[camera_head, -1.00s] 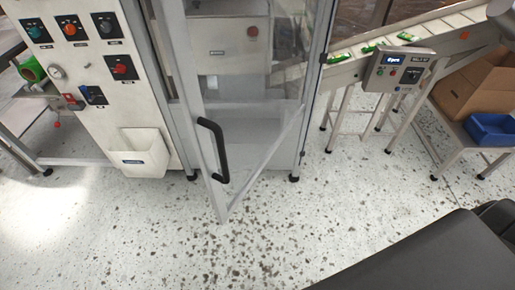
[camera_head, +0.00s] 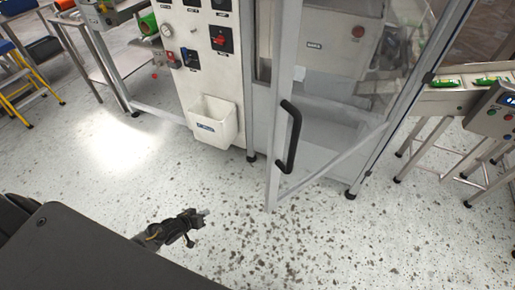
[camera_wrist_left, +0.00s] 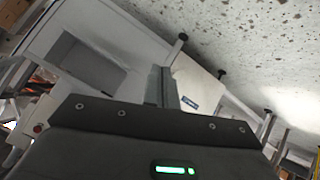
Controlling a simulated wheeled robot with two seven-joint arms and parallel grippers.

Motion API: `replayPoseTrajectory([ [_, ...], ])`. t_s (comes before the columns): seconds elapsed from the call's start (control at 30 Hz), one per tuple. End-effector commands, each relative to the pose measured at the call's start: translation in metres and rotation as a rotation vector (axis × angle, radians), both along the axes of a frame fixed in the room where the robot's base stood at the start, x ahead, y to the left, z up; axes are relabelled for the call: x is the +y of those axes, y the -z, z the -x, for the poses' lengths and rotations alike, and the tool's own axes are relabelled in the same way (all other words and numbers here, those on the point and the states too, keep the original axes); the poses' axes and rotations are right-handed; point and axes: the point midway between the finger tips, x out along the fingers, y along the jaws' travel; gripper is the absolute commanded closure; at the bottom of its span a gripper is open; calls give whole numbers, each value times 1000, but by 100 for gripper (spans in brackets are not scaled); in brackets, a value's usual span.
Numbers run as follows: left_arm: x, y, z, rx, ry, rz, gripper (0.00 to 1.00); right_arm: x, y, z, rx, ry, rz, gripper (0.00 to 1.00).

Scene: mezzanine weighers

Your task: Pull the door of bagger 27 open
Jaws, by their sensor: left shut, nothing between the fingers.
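The bagger's clear door has a grey frame (camera_head: 280,110) and stands ajar in the head view, its free edge swung out from the cabinet toward me. A black bow handle (camera_head: 296,138) is upright on that free edge. My left gripper (camera_head: 204,214) is low over the floor, left of the door and well apart from the handle. It is shut and empty. In the left wrist view, its fingers (camera_wrist_left: 160,85) point toward the white bin and the cabinet. No number is readable on the bagger. My right gripper is out of view.
A white bin (camera_head: 213,122) hangs on the control panel (camera_head: 196,60) left of the door. A conveyor (camera_head: 445,102) on legs and a small control box (camera_head: 492,112) stand at the right. A yellow step frame (camera_head: 25,85) is at far left. The speckled floor before the door is clear.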

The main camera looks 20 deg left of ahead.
Motion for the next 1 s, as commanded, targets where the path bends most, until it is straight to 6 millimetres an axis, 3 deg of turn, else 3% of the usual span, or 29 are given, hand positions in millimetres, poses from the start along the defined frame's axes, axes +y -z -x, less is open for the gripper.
replayPoseTrajectory([
  [0.03,10,-51,-51,-116,5,108,100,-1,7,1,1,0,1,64],
  [0.07,11,-84,-75,-174,13,192,100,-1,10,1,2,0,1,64],
  [0.1,9,-130,-102,-237,39,309,100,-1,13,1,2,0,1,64],
  [0.17,0,-201,-130,-294,105,494,100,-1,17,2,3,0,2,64],
  [0.2,-8,-245,-139,-303,162,610,100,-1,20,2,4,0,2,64],
  [0.3,-34,-340,-137,-239,319,858,100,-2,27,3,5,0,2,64],
  [0.4,-58,-406,-113,-90,458,1025,100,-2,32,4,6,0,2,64],
  [0.5,-75,-447,-85,77,548,1118,100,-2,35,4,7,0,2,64],
  [0.6,-86,-470,-62,209,595,1162,100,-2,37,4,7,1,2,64],
  [0.77,-92,-483,-46,310,618,1186,100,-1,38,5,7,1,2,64],
  [1.0,-100,-486,-46,317,619,1192,100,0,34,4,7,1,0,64],
])
